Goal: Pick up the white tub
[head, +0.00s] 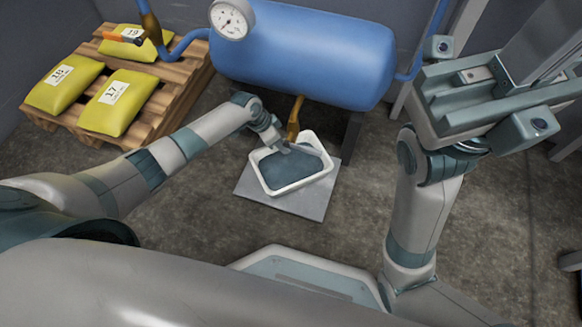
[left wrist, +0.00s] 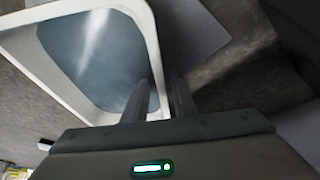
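The white tub (head: 268,181) is a shallow tray holding dark grey-blue liquid. It sits on a grey square pad (head: 318,206) on the floor, below the blue tank. My left gripper (head: 285,149) is at the tub's far rim. In the left wrist view, the tub (left wrist: 148,32) fills the upper left. The left gripper's fingers (left wrist: 157,95) straddle the rim, one inside the tub and one outside, apparently with a gap. My right gripper (head: 535,85) is raised at the upper right, away from the tub; its finger opening is unclear.
A blue tank (head: 305,50) with a gauge (head: 232,19) stands behind the tub. A brass drain tap (head: 294,120) hangs over the tub's far side, near my left gripper. A wooden pallet (head: 160,125) with yellow sacks (head: 118,103) is at left. The floor in front is clear.

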